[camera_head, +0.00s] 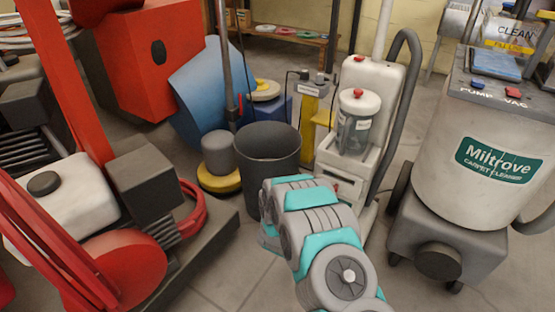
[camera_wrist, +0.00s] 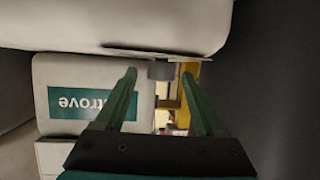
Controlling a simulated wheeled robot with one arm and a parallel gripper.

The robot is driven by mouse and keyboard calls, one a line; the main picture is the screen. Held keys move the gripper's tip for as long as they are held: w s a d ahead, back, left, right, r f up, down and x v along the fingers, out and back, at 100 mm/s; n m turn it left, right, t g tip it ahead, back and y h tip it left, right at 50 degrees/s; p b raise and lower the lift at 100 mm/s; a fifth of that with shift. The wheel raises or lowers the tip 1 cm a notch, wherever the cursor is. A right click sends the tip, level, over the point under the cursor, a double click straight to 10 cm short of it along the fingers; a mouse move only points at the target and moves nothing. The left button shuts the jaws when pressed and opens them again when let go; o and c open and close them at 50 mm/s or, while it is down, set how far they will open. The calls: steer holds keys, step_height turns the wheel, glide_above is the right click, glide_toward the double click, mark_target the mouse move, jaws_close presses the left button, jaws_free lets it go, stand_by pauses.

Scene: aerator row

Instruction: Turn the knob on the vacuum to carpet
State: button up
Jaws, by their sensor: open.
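The white upright vacuum (camera_head: 387,78) stands at centre right in the head view, with a clear canister and a grey hose. Red parts show on its top, on the canister lid and low on its base; I cannot read any setting. My gripper (camera_wrist: 160,78) is open in the wrist view, its two green fingers apart. A short dark grey cylinder (camera_wrist: 161,70) shows between and just beyond the fingertips, under a white body; it may be the knob, but I cannot be sure. In the head view my arm hides my fingers and part of the vacuum's base.
A dark bin (camera_head: 268,165) stands left of the vacuum, close to my arm. The Miltrove carpet cleaner (camera_head: 468,185) stands at right. A yellow stand (camera_head: 309,115) is behind. Red machinery (camera_head: 125,262) fills the left. A teal label (camera_wrist: 90,103) shows upside down in the wrist view.

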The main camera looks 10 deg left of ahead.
steer(key=shift+w+a+m+g+h+b, duration=0.15)
steer(key=shift+m+g+h, duration=0.3)
steer(key=shift+m+h, duration=0.6)
steer(key=shift+a+m+g+h+b, duration=0.15)
steer(key=shift+m+g+h, duration=0.3)
steer(key=shift+m+h, duration=0.6)
steer(key=shift+g+h, duration=0.3)
